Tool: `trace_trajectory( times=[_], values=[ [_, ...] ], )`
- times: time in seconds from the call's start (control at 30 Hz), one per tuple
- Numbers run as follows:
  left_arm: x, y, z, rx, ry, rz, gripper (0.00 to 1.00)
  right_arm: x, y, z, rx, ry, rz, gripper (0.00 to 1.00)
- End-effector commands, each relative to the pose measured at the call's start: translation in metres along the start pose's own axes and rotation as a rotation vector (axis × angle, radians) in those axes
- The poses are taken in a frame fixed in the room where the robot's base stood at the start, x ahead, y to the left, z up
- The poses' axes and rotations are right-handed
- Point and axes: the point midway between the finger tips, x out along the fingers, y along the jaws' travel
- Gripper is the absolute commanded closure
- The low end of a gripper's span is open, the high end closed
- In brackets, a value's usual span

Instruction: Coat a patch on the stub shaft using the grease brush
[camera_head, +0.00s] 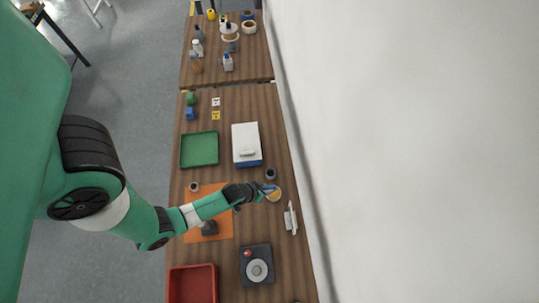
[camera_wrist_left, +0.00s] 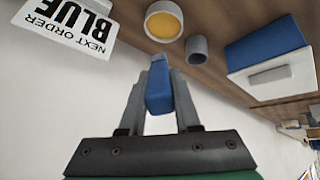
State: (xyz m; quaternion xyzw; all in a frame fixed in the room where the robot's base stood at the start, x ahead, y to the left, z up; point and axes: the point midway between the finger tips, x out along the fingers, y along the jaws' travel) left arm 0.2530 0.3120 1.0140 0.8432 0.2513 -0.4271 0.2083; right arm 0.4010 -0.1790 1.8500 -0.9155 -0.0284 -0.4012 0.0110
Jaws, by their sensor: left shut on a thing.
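My left gripper (camera_head: 258,192) is over the right side of the table, beside the round pot of yellow grease (camera_head: 274,194). In the left wrist view, my left gripper (camera_wrist_left: 158,95) is shut on a blue handle (camera_wrist_left: 159,88), which looks like the grease brush. Its far end points toward the grease pot (camera_wrist_left: 164,23). The bristles are not visible, and I cannot tell whether the brush touches the grease. A dark grey piece, possibly the stub shaft's holder (camera_head: 209,228), sits on the orange mat (camera_head: 222,233), partly behind my forearm. My right gripper is not in view.
A small grey cup (camera_wrist_left: 197,49) stands beside the grease pot. A white-and-blue box (camera_head: 246,143) and green tray (camera_head: 199,150) lie beyond. A white sign (camera_head: 291,218) stands near the wall. A red tray (camera_head: 193,285) and dark dial device (camera_head: 257,267) are nearer.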

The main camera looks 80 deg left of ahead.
Motion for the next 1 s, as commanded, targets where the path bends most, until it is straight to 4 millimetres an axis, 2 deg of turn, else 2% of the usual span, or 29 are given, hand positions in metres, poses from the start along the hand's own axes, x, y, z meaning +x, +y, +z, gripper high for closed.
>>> trace_trajectory(
  times=[0.53,1.0],
  values=[
    [0.047,-0.007,0.031,0.001,0.0,0.001,1.0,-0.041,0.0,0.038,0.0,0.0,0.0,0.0],
    [0.049,-0.008,0.032,0.001,0.0,0.001,1.0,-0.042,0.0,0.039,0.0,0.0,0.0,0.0]
  ],
)
